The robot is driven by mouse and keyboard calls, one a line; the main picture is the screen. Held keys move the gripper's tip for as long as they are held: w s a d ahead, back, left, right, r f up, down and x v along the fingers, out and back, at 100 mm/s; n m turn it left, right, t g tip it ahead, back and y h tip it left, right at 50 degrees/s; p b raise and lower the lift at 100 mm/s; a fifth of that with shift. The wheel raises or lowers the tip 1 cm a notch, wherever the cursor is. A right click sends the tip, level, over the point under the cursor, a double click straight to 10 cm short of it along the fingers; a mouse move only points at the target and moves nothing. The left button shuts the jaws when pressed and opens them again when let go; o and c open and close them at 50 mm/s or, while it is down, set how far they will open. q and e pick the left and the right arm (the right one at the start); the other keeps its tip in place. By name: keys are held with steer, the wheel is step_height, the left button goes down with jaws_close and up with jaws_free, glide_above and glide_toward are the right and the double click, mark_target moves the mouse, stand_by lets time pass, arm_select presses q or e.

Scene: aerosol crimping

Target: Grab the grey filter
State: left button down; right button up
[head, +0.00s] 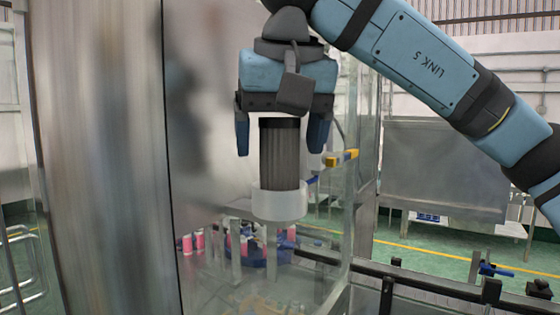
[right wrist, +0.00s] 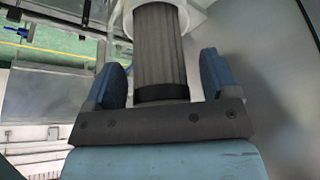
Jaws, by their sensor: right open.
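The grey filter (head: 279,158) is a dark grey, ribbed upright cylinder with a black top band. Its lower end sits in a white round cup (head: 279,203). My right gripper (head: 281,145) points down over the filter, with one blue finger on each side of its upper part. The fingers are open, and gaps show between them and the filter. In the right wrist view, the filter (right wrist: 160,50) stands between the two open fingers (right wrist: 162,85), apart from both. My left gripper is not in view.
A large metal panel (head: 100,150) stands at the left. A clear-walled machine enclosure (head: 355,210) surrounds the cup, with several pink cans (head: 200,241) low inside. A yellow and black part (head: 341,158) sits right of the filter. A dark rail (head: 420,285) runs along the lower right.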

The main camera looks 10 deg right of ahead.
steer(key=shift+w, duration=0.1)
steer(key=c, duration=1)
